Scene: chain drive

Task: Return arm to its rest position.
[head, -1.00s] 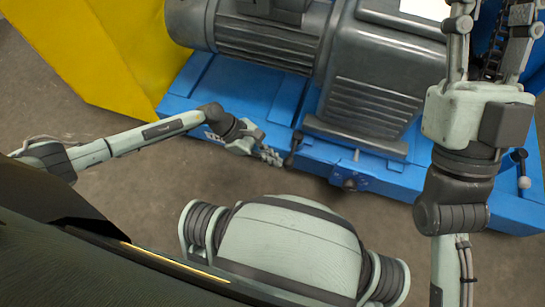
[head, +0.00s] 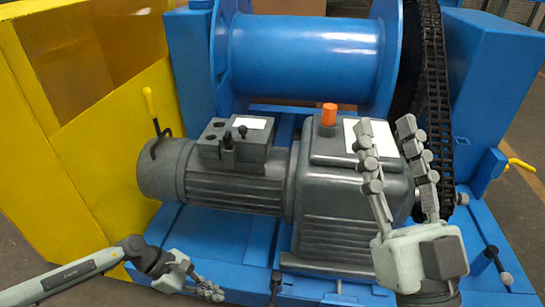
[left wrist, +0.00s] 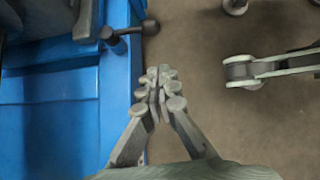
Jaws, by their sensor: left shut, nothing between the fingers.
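My left gripper (head: 212,291) is low at the left in the head view, in front of the blue base (head: 215,228). In the left wrist view, the left gripper (left wrist: 160,78) has its fingers together with nothing between them. It is beside the blue base's edge, over bare floor. My right gripper (head: 385,125) points up in the head view, in front of the right part of the grey gearbox (head: 335,220). Its two fingers are spread apart, and I see nothing held between them.
A grey motor (head: 235,185) and the gearbox sit on the blue base. An orange cap (head: 329,114) stands on the gearbox. Behind are a blue drum (head: 305,58) and a black chain (head: 436,90). A yellow guard (head: 95,130) is at the left. A dark lever (left wrist: 132,30) sticks out near the left gripper.

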